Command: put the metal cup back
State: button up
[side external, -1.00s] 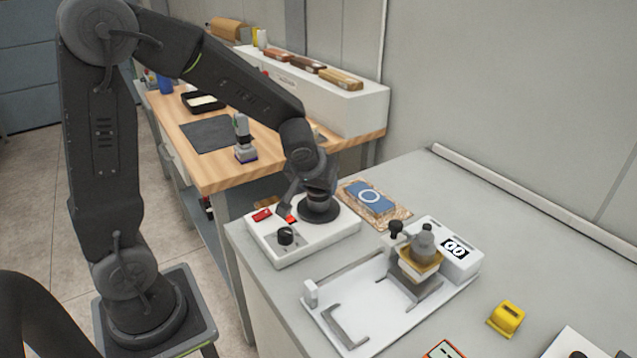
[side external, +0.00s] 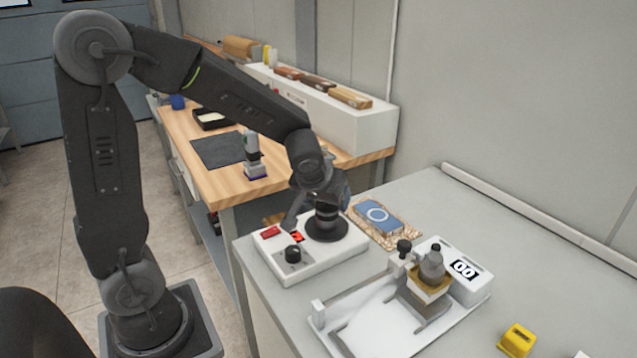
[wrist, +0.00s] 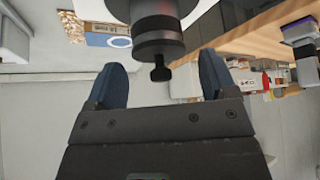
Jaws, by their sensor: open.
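The metal cup appears to be the dark, banded cylinder with a small top knob (side external: 327,214). It stands upright on the round black plate of a white device (side external: 318,256). In the wrist view the cup (wrist: 158,35) is top centre, its knob pointing toward my gripper. My gripper (side external: 322,190) is just above the cup. Its two blue-grey fingers (wrist: 160,82) are spread wide on either side of the knob, with clear gaps. A second, grey lidded vessel (side external: 433,266) sits on a yellowish block at the right.
The device has a black dial (side external: 292,254) and red markings. A white tray (side external: 375,325) and a unit reading 00 (side external: 465,270) stand to the right. A yellow object (side external: 517,340) is front right. The wooden bench (side external: 225,180) holds a small bottle-like tool (side external: 254,160).

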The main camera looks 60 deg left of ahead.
jog(key=v, duration=1)
jog(key=s+d+m+h, duration=0.1)
jog(key=s+d+m, duration=0.2)
jog(key=s, duration=0.3)
jog(key=s+d+m+h, duration=0.2)
jog(key=s+d+m, duration=0.1)
jog(key=s, duration=0.4)
jog(key=shift+s+d+r+m+h, duration=0.3)
jog(key=shift+d+r+m, duration=0.1)
jog(key=shift+r, duration=0.1)
jog(key=shift+w, duration=0.1)
